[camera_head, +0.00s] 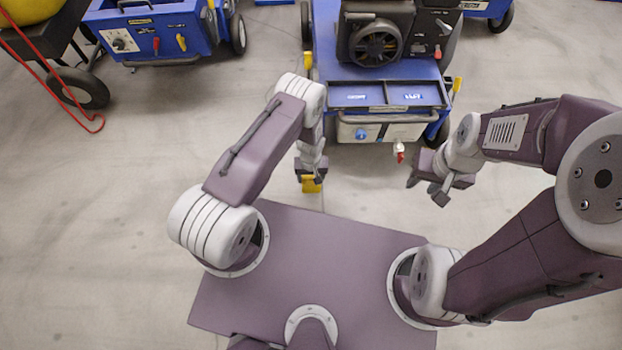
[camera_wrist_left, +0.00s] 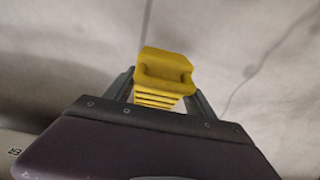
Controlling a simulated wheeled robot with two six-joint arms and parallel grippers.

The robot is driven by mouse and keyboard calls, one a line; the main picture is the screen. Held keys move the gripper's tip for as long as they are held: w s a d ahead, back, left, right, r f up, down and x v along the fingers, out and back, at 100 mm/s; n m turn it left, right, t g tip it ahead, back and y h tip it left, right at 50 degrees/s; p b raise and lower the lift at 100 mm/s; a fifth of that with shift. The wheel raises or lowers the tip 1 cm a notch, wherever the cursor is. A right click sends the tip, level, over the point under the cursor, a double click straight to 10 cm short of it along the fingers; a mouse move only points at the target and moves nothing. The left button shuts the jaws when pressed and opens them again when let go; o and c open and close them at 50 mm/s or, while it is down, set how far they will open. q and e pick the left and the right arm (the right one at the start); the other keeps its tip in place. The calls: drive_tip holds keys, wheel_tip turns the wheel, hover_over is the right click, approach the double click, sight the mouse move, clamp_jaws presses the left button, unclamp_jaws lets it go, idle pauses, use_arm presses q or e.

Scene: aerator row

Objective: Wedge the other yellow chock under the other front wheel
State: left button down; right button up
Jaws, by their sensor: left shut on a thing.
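My left gripper (camera_head: 311,178) is shut on a yellow chock (camera_head: 311,187) and holds it in front of the blue machine (camera_head: 390,92). In the left wrist view the chock (camera_wrist_left: 165,72) sits between the two fingers, its ribbed side showing, with only bare floor behind it. The machine's right front wheel (camera_head: 438,131) shows partly under its corner; the left front wheel is hidden behind my left arm. My right gripper (camera_head: 427,188) is open and empty, to the right of the chock and in front of the machine. I cannot make out another chock at a wheel.
A red-tipped tap (camera_head: 400,152) and a blue knob (camera_head: 361,134) stick out at the machine's front. Yellow parts (camera_head: 457,85) stand at its sides. Another blue machine (camera_head: 158,32) and a red hose (camera_head: 60,85) are at upper left. The floor between is clear.

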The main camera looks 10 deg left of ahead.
use_arm(q)
drive_tip(key=f+b, duration=0.1)
drive_tip(key=w+f+b, duration=0.1)
drive_tip(key=f+b, duration=0.1)
drive_tip(key=shift+a+f, duration=0.15)
drive_tip(key=w+f+b, duration=0.1)
drive_tip(key=f+b, duration=0.1)
drive_tip(key=b, duration=0.1)
drive_tip(key=shift+w+a, duration=0.25)
drive_tip(key=shift+w, duration=0.15)
drive_tip(key=w+b, duration=0.2)
drive_tip(key=w+a+b, duration=0.1)
drive_tip(key=w+b, duration=0.1)
drive_tip(key=w, duration=0.1)
drive_tip(key=shift+w+a+b, duration=0.1)
drive_tip(key=shift+a+b, duration=0.1)
drive_tip(key=shift+b, duration=0.1)
drive_tip(key=shift+w+a+r+b, duration=0.1)
drive_tip(key=shift+w+a+b, duration=0.15)
drive_tip(key=shift+w+b, duration=0.3)
drive_tip(key=shift+w, duration=0.1)
drive_tip(key=shift+c, duration=1.2)
unclamp_jaws()
drive_tip(key=shift+r, duration=0.1)
